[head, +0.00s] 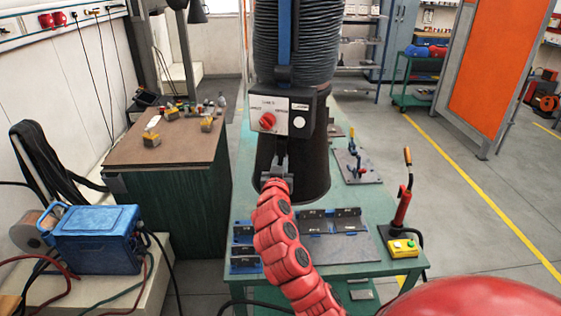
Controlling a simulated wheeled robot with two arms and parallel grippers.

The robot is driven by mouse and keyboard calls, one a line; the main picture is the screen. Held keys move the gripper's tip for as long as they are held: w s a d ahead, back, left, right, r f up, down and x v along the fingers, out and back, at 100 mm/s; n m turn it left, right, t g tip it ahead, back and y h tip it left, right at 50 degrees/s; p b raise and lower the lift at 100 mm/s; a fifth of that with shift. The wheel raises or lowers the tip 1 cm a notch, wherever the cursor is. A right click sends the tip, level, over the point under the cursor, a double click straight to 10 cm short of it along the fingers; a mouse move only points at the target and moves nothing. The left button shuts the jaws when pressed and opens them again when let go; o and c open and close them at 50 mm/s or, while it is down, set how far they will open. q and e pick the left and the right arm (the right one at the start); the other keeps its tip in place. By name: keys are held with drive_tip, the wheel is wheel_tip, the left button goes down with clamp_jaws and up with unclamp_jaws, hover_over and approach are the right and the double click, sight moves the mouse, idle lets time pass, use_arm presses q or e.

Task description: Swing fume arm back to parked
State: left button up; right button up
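The fume arm (325,45) hangs at top centre as a thick black corrugated hose with a blue bar along it. A grey control box (283,118) with a red knob (267,121) is mounted on it. Its dark hood (312,178) is low over the green welding table (365,210). My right gripper (277,178), on the red arm, is at the front of the hood, just below the box. It overlaps a thin dark upright part there. Its fingers are small and dark, so I cannot tell whether they are closed on it. My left gripper is out of view.
Fixture plates (335,222), a red clamp tool (401,208) and a yellow button box (403,248) are on the table. A brown-topped bench (125,153) stands left, a blue welder (97,238) at lower left. An orange screen (497,75) stands right; the floor before it is clear.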

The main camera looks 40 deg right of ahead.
clamp_jaws()
idle(0.6)
idle(0.5)
